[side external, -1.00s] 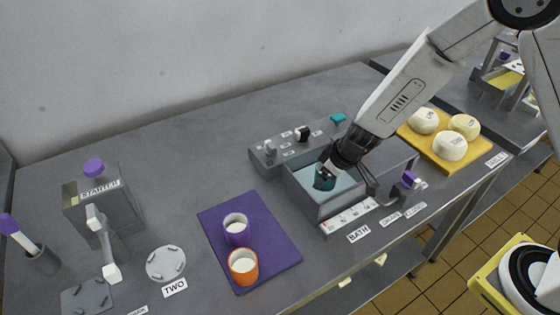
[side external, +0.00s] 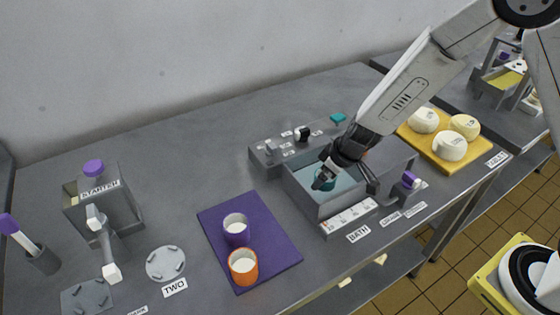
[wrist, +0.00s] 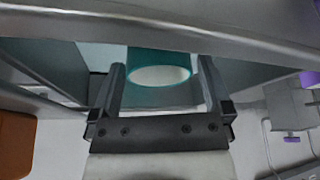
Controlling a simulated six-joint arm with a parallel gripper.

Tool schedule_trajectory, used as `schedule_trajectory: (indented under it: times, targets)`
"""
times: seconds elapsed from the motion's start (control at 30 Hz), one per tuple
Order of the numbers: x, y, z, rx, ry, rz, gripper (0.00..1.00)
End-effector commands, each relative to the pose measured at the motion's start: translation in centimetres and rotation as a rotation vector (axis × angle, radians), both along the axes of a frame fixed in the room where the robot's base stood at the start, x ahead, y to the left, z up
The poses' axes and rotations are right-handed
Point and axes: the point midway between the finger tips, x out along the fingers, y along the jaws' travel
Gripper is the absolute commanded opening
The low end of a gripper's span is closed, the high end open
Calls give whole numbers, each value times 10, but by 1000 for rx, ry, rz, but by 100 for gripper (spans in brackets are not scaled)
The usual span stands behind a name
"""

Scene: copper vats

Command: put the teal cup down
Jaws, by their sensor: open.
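The teal cup (side external: 323,184) stands in the water of the grey bath (side external: 310,196), near its left part. Its lower part is hidden by the bath wall in the side view. In the wrist view the cup (wrist: 158,64) shows its pale contents and lies ahead of the jaws, with a finger on each side. My gripper (side external: 344,174) is open, reaching into the bath from the right, close beside the cup. Whether a finger touches the cup I cannot tell.
A yellow board (side external: 437,155) with several cheeses stands to the right. Knobs (side external: 303,133) line the panel behind the bath.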

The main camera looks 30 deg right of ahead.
Motion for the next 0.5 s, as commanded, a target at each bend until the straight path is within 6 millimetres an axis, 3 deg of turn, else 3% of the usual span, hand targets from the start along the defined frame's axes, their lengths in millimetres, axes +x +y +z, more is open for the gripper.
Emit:
schedule_trajectory:
  times: [0.5]
  targets:
    - [-8, -4, 29, 0, -2, 1, 100]
